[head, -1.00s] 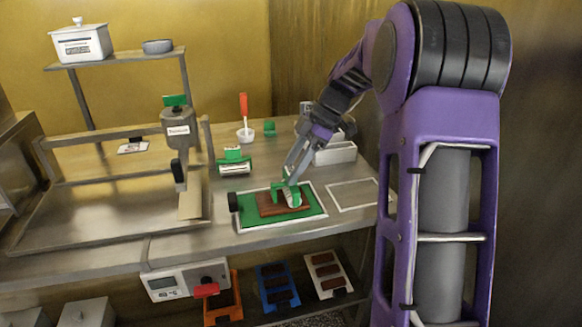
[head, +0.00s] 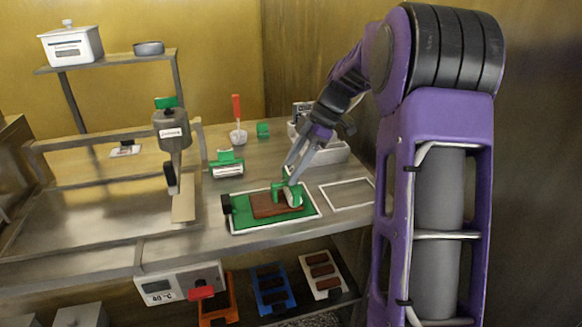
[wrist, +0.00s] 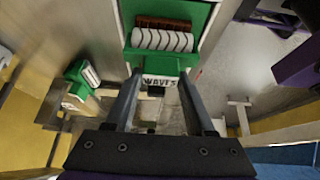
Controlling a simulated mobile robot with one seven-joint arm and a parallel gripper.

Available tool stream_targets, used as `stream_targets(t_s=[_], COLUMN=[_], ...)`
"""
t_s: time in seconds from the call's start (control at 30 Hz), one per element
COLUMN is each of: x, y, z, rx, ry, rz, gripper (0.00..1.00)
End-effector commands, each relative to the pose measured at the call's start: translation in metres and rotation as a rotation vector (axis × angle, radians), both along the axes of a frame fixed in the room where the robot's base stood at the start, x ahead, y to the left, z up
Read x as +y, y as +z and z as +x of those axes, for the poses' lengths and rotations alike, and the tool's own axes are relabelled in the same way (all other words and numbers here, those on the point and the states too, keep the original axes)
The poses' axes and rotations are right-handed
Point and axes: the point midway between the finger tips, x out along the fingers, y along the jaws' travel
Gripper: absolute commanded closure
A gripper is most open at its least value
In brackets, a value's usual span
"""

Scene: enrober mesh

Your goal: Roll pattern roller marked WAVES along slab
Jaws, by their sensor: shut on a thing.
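The WAVES roller (head: 294,196), a white wavy-grooved cylinder in a green frame, is at the right part of the brown slab (head: 265,206). The slab lies on a green mat (head: 240,222) with a white border. My gripper (head: 288,172) is shut on the roller's green handle from above. In the wrist view my fingers (wrist: 160,76) flank the handle, with the WAVES label (wrist: 160,81) between them. The grooved cylinder (wrist: 162,40) lies across the slab (wrist: 163,22) there. Whether it presses on the slab is hard to tell.
A second green-framed roller (head: 227,166) stands behind the mat. A dark knob (head: 226,204) is at the mat's left edge. A depositor (head: 172,140) stands at left. An empty white-outlined area (head: 347,194) lies right of the mat, with a white bin (head: 325,150) behind.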

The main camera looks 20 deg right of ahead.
Motion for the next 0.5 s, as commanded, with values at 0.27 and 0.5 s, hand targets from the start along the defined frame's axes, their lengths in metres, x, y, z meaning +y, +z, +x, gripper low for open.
stream_targets(t_s=[0.27,0.5], x=[-0.0057,-0.0084], y=[-0.0007,-0.0004], z=[-0.0002,-0.0002], rx=[0.002,0.001], ry=[-0.001,0.0], rz=[0.0,0.0], gripper=[0.94,0.94])
